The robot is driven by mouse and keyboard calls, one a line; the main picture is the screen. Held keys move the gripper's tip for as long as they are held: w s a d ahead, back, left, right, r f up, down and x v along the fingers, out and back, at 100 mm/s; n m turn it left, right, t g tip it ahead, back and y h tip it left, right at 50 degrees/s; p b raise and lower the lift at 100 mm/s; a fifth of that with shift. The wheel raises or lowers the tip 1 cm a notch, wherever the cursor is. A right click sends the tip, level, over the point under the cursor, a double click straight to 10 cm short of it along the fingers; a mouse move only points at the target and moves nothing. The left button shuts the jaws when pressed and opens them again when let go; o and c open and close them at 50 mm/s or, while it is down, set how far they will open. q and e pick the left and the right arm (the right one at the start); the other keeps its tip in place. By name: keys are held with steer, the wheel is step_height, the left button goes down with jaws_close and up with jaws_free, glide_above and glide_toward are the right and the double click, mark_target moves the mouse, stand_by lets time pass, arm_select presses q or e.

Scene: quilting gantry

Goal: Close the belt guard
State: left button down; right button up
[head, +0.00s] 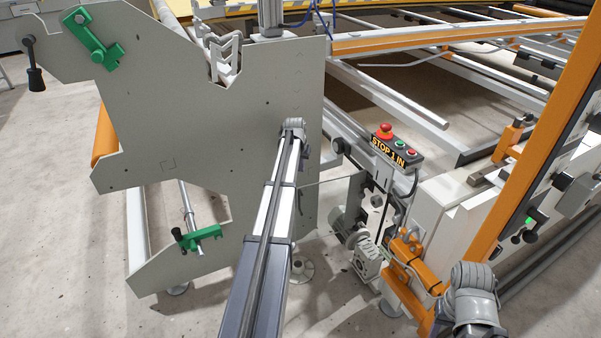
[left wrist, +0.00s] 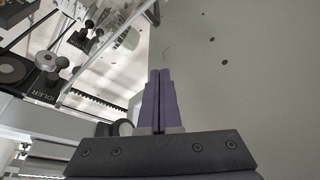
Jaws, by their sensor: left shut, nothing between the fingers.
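I cannot tell for sure which part is the belt guard. A large flat grey plate (head: 240,110) stands upright at the left and middle of the head view. To its right, exposed drive parts (head: 368,235) sit below a control box. My left arm reaches up in front of the plate, and its fingers cannot be made out in the head view. In the left wrist view my left gripper (left wrist: 158,76) is shut and empty, its purple fingers seen against a grey surface (left wrist: 240,65). Contact cannot be judged. My right gripper is not seen.
The control box (head: 397,152) reads "STOP 1 IN" and has a red mushroom button. Green clamps (head: 92,40) are on the plate. An orange post (head: 545,130) and rails stand at the right. An IDLER label (left wrist: 45,90) shows near black knobs. Concrete floor (head: 50,240) is open at left.

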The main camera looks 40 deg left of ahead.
arm_select(q)
step_height(320, 180, down, 8)
steer(key=s+b, duration=0.1)
steer(key=b, duration=0.6)
steer(key=shift+d+f+b, duration=0.2)
steer(key=shift+d+b, duration=0.05)
steer(key=shift+b, duration=0.1)
